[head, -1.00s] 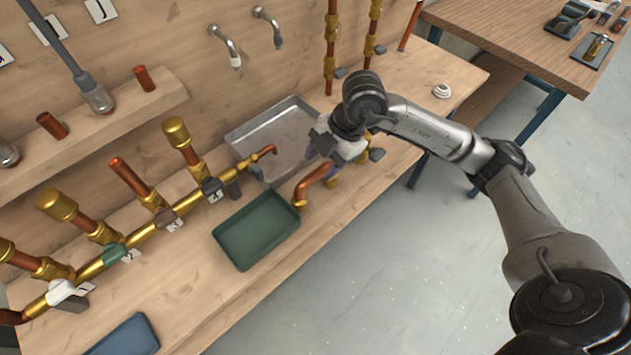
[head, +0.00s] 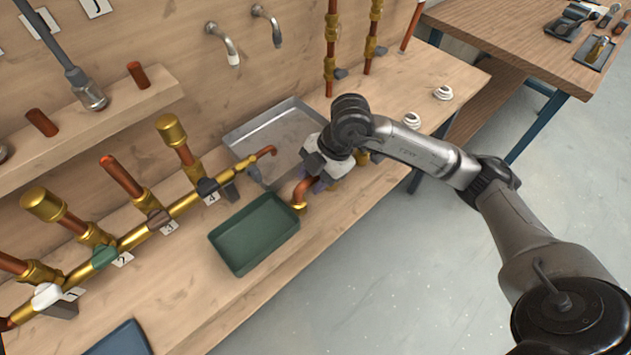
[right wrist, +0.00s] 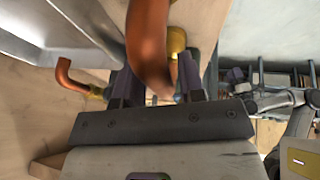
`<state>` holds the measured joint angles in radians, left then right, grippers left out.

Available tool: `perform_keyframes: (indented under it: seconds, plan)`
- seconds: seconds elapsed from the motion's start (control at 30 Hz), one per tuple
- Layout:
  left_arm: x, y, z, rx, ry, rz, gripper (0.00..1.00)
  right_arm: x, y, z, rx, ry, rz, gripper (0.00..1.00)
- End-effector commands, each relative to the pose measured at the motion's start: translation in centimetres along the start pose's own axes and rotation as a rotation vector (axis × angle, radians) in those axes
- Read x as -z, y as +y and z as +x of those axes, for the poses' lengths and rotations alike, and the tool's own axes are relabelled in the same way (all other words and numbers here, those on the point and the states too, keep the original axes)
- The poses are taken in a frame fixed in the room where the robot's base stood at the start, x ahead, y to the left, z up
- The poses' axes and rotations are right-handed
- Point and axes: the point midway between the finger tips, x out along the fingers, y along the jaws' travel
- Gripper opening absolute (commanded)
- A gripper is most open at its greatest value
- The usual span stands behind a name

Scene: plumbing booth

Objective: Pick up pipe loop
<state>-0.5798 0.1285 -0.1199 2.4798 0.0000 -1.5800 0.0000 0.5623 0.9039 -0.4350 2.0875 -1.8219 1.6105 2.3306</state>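The pipe loop, a bent copper pipe (head: 302,191) with a brass end, shows in the head view just right of the green tray, partly hidden by my right gripper (head: 322,168). In the right wrist view the curved copper pipe (right wrist: 147,45) comes down between the two dark fingers of my right gripper (right wrist: 158,85). The fingers look apart, with the pipe between or just beyond them. A firm hold on it is not visible. My left gripper is not in view.
A green tray (head: 238,268) and a grey metal tray (head: 243,133) are on the wooden bench. A brass manifold (head: 133,237) with several valves runs along the left. A small copper elbow (head: 267,151) is near the grey tray. White rings (head: 442,92) lie at the right.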

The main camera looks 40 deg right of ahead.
Motion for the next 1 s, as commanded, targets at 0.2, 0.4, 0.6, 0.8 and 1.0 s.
perform_keyframes:
  seconds: [0.2, 0.4, 0.6, 0.8, 1.0]
  plan:
    - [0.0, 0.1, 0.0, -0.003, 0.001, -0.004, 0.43, 0.0, 0.0, 0.0, 0.000, 0.000, 0.000, 0.15]
    - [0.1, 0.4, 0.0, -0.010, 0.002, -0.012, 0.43, 0.0, 0.0, 0.0, 0.000, 0.000, 0.000, 0.00]
    - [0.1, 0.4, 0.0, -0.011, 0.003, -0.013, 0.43, 0.0, 0.0, -0.1, -0.001, 0.000, 0.000, 0.00]
    - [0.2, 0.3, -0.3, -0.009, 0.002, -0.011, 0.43, 0.2, 0.2, -0.6, -0.002, 0.000, -0.001, 0.00]
    - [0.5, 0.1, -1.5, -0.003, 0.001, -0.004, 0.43, 1.1, 0.6, -2.7, -0.004, 0.001, -0.003, 0.00]
